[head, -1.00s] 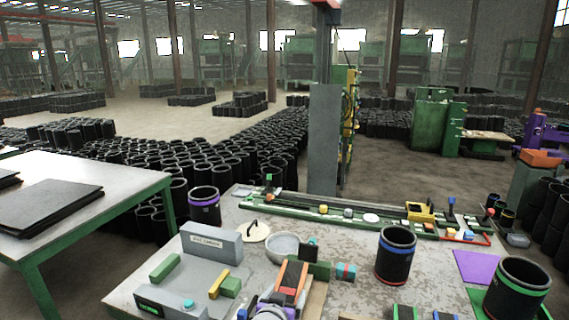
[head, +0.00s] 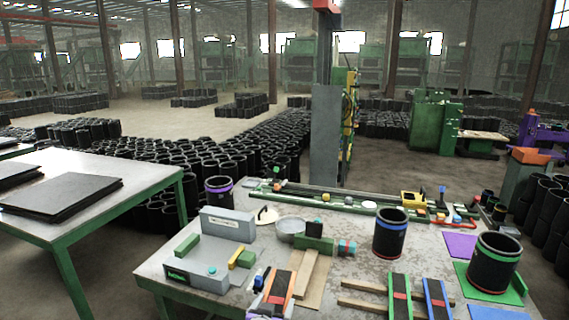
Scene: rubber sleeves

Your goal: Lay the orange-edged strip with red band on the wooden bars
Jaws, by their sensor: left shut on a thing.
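The orange-edged strip (head: 281,285) is dark with a red band across it. It shows at the bottom centre of the head view, tilted in the picture. My left gripper (head: 262,288) is shut on it near its left edge; its fingertips are partly hidden. Pale wooden bars (head: 358,286) lie across the table to the right of the strip. A green-edged strip (head: 400,293) and a blue-edged strip (head: 437,297), each with a red band, lie across these bars. The bars' right parts are partly covered. My right gripper is not in view.
A brown board with wooden pieces (head: 311,278) lies just right of the held strip. A green clamp block (head: 315,243) stands behind it. Black sleeves with a blue band (head: 390,233) and a green band (head: 494,263) stand at right. A grey device (head: 196,276) is at left.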

